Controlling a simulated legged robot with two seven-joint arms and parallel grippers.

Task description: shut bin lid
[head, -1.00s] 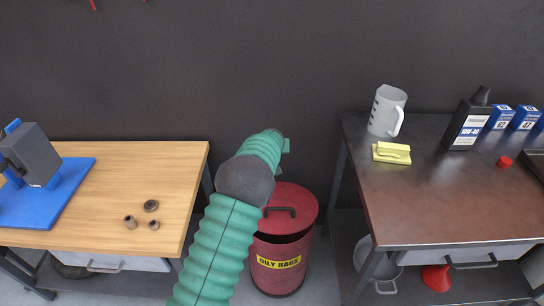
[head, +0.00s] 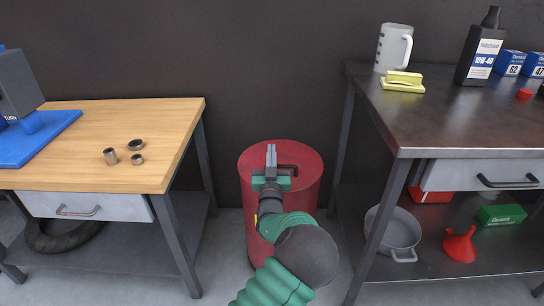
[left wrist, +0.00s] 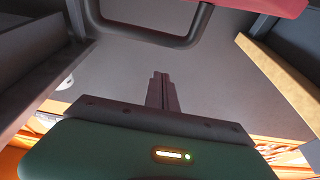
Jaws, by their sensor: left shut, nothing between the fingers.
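The red bin (head: 312,207) stands on the floor between two benches. Its round red lid (head: 308,159) is on top, with a dark handle (head: 291,168). No dark gap shows under the lid's visible edge, but my arm hides much of the front, so I cannot tell whether it is fully down. My left gripper (head: 271,152) is shut and empty, over the lid just left of the handle in the head view; I cannot tell whether it touches. In the left wrist view the shut fingers (left wrist: 160,88) point at the dark wall, with the handle (left wrist: 150,35) above them. My right gripper is out of view.
A wooden-topped bench (head: 110,150) stands left and a dark metal bench (head: 450,115) right, close to the bin. A grey pan (head: 393,235) and red funnel (head: 460,245) sit on the right bench's lower shelf. The wall is close behind.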

